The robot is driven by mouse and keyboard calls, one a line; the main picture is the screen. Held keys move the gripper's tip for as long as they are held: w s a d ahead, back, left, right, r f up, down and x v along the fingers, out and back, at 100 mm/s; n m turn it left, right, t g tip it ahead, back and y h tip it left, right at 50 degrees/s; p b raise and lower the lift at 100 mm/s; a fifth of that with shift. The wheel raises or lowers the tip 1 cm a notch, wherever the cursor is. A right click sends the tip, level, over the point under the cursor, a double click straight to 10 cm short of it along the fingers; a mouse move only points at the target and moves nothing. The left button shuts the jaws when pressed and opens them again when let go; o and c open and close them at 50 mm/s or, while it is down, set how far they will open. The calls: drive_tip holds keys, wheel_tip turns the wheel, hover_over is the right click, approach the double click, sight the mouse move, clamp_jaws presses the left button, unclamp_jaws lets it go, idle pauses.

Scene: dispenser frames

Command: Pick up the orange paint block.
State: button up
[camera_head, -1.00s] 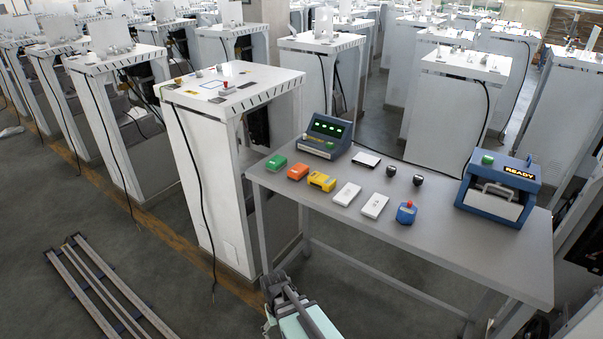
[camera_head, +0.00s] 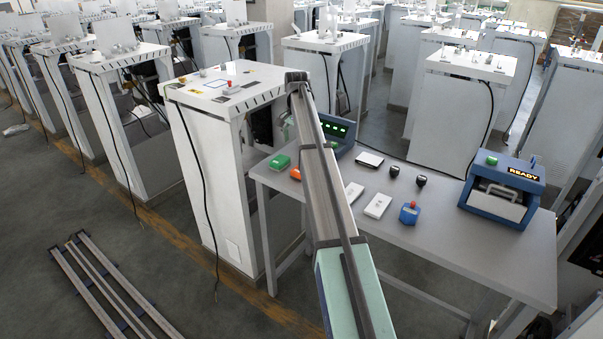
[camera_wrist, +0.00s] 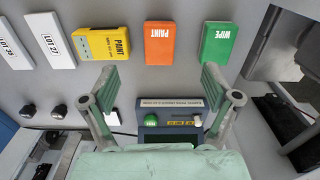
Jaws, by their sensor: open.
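The orange paint block (camera_wrist: 159,43), marked PAINT, lies flat on the grey table in the wrist view, between a yellow paint block (camera_wrist: 101,43) and a green WIPE block (camera_wrist: 219,43). In the head view the orange block (camera_head: 296,174) shows just left of my arm, and the green block (camera_head: 280,162) lies beside it. My arm hides the yellow block there. My gripper (camera_wrist: 158,76) is open and empty. Its fingers are spread wide in the wrist view, with the orange block appearing beyond the gap between them. My gripper is mostly hidden behind my arm in the head view.
White LOT blocks (camera_head: 378,206) lie right of my arm, with small black knobs and a blue bottle-like item (camera_head: 409,213). A console (camera_wrist: 167,130) stands near the blocks. A blue READY machine (camera_head: 502,190) is at the table's right. The front right of the table is clear.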

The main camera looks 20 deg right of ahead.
wheel_tip(320, 180, up, 3)
drive_tip(key=w+d, duration=0.1)
drive_tip(key=d, duration=0.1)
drive_tip(key=shift+m, duration=0.4)
wheel_tip(320, 180, down, 12)
drive_tip(key=p, duration=0.4)
drive_tip(key=shift+w+r, duration=0.1)
drive_tip(key=shift+r, duration=0.15)
drive_tip(key=shift+d+f+p, duration=0.2)
drive_tip(key=shift+f+p, duration=1.2)
drive_tip(key=shift+f, duration=1.3)
drive_tip(key=shift+c, duration=0.3)
drive_tip(key=c, duration=1.2)
